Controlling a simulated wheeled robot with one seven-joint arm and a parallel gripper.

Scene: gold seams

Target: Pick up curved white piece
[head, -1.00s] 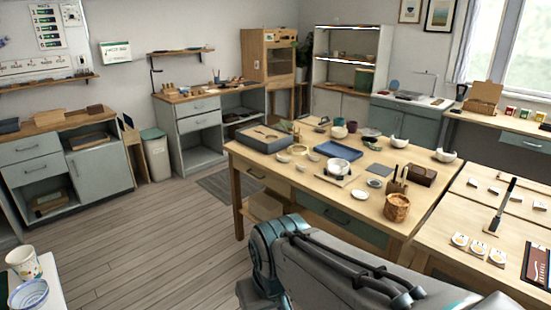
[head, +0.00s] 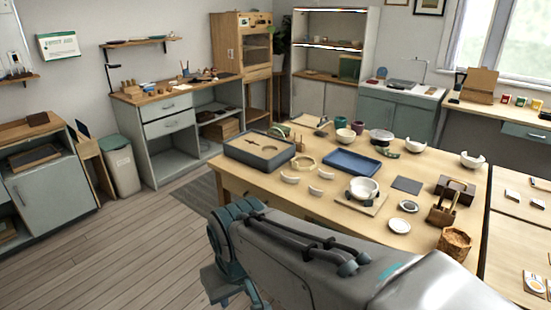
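Several small curved white pieces lie on the wooden worktable (head: 440,235), near its front left part. One curved white piece (head: 290,179) is at the left, another (head: 326,174) is to its right, and a third (head: 315,190) lies nearer the front edge. I cannot tell which one the task means. A white bowl (head: 364,187) stands on a small board to their right. Broken-edged white bowls (head: 415,146) and (head: 474,160) stand farther back. My arm reaches across the lower middle of the head view, in front of the table. My gripper is not visible.
A dark grey tray (head: 258,155) and a blue tray (head: 350,162) stand behind the pieces. A wicker basket (head: 455,244), a wooden tool holder (head: 441,213) and a small white dish (head: 399,226) are at the right. The floor (head: 120,240) to the left is clear.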

